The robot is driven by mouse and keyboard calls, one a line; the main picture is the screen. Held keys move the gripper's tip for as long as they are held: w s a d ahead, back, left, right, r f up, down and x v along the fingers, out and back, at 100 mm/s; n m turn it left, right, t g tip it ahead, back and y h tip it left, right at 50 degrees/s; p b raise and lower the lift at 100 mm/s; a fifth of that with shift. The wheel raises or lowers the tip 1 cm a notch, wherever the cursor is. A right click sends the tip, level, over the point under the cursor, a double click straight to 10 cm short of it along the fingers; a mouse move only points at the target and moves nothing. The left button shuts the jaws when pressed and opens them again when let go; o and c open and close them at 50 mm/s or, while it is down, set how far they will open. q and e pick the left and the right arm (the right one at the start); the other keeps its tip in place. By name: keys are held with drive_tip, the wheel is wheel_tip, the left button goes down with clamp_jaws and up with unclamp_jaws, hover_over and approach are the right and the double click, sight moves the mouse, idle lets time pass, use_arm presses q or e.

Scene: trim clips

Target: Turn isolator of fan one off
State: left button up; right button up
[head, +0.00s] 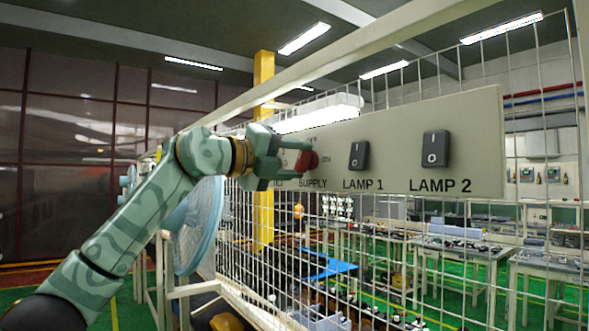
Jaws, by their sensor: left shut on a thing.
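A red rotary knob (311,160) sits on the grey panel (470,110), with ON lettering to its right and partly covered lettering above it. The label under it reads SUPPLY. More lettering to the left is mostly hidden by my gripper, so I cannot read a fan name. My left gripper (297,158) reaches in from the left and is shut on the red knob, covering its left part. The knob's exact pointing direction is hard to tell. My right gripper is not in view.
Two black rocker switches, LAMP 1 (358,155) and LAMP 2 (435,148), stand to the right on the panel. A white wire mesh (345,235) surrounds the panel. A blue round fan (198,225) stands behind my left arm. Workbenches (460,252) are beyond the mesh.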

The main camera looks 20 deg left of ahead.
use_arm(q)
drive_tip(key=n+b, duration=0.2)
drive_tip(key=n, duration=0.3)
drive_tip(key=shift+a+r+n, duration=0.1)
drive_tip(key=shift+n, duration=0.3)
idle(0.4)
drive_tip(key=o, duration=1)
drive_tip(key=shift+a, duration=0.1)
drive_tip(key=shift+s+a+b, duration=0.2)
drive_tip(key=shift+s+b, duration=0.15)
drive_tip(key=shift+b, duration=0.1)
drive_tip(key=b+v, duration=0.3)
drive_tip(key=v, duration=1.2)
drive_tip(key=shift+s+a+b, duration=0.1)
drive_tip(key=shift+a+b, duration=0.15)
drive_tip(key=shift+b, duration=0.1)
